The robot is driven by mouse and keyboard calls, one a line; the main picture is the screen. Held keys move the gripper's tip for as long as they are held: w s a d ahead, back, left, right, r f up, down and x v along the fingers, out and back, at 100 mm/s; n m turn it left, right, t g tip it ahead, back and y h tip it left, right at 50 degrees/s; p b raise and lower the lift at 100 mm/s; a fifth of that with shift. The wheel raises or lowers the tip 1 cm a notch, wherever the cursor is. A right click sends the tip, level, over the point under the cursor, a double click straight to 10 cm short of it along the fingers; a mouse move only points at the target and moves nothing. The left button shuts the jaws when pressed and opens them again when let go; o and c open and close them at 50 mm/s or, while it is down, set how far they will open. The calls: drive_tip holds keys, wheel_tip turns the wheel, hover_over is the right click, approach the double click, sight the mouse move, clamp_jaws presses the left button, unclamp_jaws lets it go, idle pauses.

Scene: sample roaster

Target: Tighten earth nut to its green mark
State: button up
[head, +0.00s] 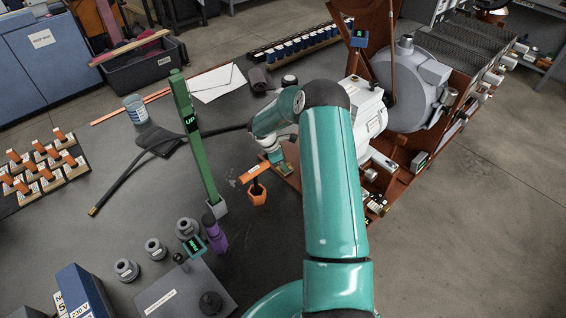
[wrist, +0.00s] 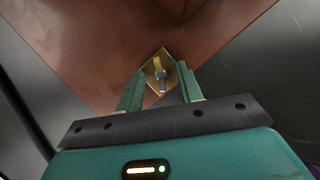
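The earth nut (wrist: 161,74) looks like a small metal stud or wing-shaped piece on a brass diamond-shaped plate (wrist: 152,84), fixed to the red-brown panel (wrist: 90,45). My gripper (wrist: 160,87) shows in the wrist view with its two green fingers apart, one on each side of the plate. The nut lies in line with the gap between them, and no finger visibly touches it. In the head view my gripper (head: 281,163) is low beside the roaster's red-brown base, and my arm hides part of that area. I cannot make out a green mark on the plate.
The roaster (head: 405,90) stands right of my arm. An orange bar (head: 254,172) and an orange hexagonal holder (head: 257,197) are close left of my gripper. A green post (head: 193,135) marked "UP" stands further left. Grey weights (head: 127,270) and a purple bottle (head: 214,232) are nearer.

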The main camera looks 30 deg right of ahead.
clamp_jaws()
drive_tip(key=shift+m, duration=0.3)
drive_tip(key=m+g, duration=0.1)
drive_tip(key=m, duration=0.3)
drive_tip(key=shift+w+d+g+y, duration=0.1)
drive_tip(key=shift+w+g+y, duration=0.05)
drive_tip(key=shift+g+y, duration=0.25)
drive_tip(key=m+y, duration=0.1)
drive_tip(key=m, duration=0.1)
drive_tip(key=m+g, duration=0.1)
drive_tip(key=m, duration=0.2)
drive_tip(key=shift+d+y, duration=0.1)
drive_tip(key=shift+y, duration=0.3)
idle(0.5)
unclamp_jaws()
drive_tip(key=v, duration=1.4)
